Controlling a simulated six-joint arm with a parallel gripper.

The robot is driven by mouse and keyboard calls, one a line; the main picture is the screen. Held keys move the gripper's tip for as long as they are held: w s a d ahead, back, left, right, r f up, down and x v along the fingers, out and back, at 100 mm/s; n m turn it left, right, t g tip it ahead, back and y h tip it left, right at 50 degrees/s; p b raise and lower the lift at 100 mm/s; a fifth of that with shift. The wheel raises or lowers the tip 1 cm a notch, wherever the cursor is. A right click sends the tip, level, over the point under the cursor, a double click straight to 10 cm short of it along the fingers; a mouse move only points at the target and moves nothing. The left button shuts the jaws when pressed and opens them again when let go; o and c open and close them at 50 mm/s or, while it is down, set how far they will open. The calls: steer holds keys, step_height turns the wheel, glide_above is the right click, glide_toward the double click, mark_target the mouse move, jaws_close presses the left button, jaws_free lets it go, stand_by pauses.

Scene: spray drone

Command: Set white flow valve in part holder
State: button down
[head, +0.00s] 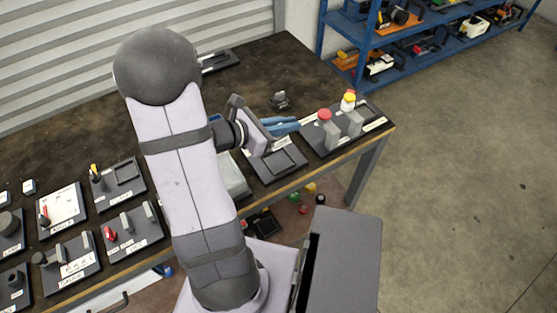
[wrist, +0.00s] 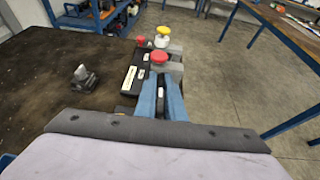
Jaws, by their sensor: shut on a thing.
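My gripper (head: 290,125) has blue fingers and points right, above the table. It also shows in the wrist view (wrist: 161,98). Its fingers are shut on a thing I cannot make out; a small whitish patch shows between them. A dark holder (head: 376,122) with upright grey blocks stands just beyond the fingertips, at the table's right end. A red cap (head: 325,114) sits at one block, and a white part with a yellow top (head: 349,102) at the other. The white part also shows in the wrist view (wrist: 162,40). I cannot tell which piece is the flow valve.
A flat dark tray (head: 285,163) lies below my gripper. A small dark clamp-like object (head: 280,101) stands behind it. Several trays with parts fill the table's left front. The dark table (head: 265,65) is mostly clear at the back. A blue shelf (head: 362,50) stands beyond.

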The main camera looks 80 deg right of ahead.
mark_target(289, 155)
steer(key=shift+s+f, duration=0.2)
steer(key=shift+f, duration=2.1)
steer(key=shift+s+f, duration=0.15)
steer(key=shift+f, duration=2.15)
steer(key=shift+a+f, duration=0.1)
steer(key=shift+f+b, duration=0.15)
steer(key=shift+b, duration=0.15)
steer(key=c, duration=1.8)
jaws_free()
steer(key=shift+c, duration=0.2)
